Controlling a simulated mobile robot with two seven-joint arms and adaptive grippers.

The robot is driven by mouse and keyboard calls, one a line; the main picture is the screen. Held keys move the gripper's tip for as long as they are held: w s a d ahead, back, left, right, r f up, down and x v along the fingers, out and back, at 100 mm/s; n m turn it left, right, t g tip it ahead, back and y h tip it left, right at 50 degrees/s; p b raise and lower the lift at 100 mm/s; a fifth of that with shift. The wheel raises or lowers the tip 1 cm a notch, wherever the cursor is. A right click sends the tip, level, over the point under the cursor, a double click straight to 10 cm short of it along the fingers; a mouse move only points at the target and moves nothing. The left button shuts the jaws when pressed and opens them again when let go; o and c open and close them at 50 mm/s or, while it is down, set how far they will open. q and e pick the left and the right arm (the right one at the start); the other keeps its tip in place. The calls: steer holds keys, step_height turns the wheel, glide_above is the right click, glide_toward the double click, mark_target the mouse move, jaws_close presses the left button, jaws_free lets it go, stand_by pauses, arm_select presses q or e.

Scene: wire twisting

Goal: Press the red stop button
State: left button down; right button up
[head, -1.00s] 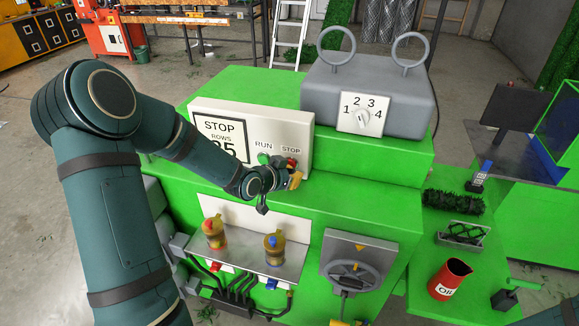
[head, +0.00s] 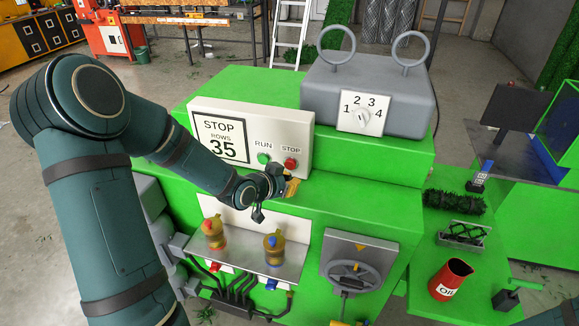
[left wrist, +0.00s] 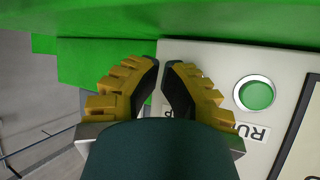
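The red stop button (head: 290,164) sits at the right end of the white control panel (head: 250,112), beside the green run button (head: 264,158). The panel display reads STOP, ROWS 35. My right gripper is out of view.
A grey box with a dial (head: 362,118) stands to the right. A red oil can (head: 451,280) stands at the lower right.

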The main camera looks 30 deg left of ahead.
arm_select(q)
steer(key=shift+s+d, duration=0.25)
steer(key=shift+s, duration=0.7)
steer(key=shift+s+d, duration=0.2)
steer(key=shift+s, duration=0.7)
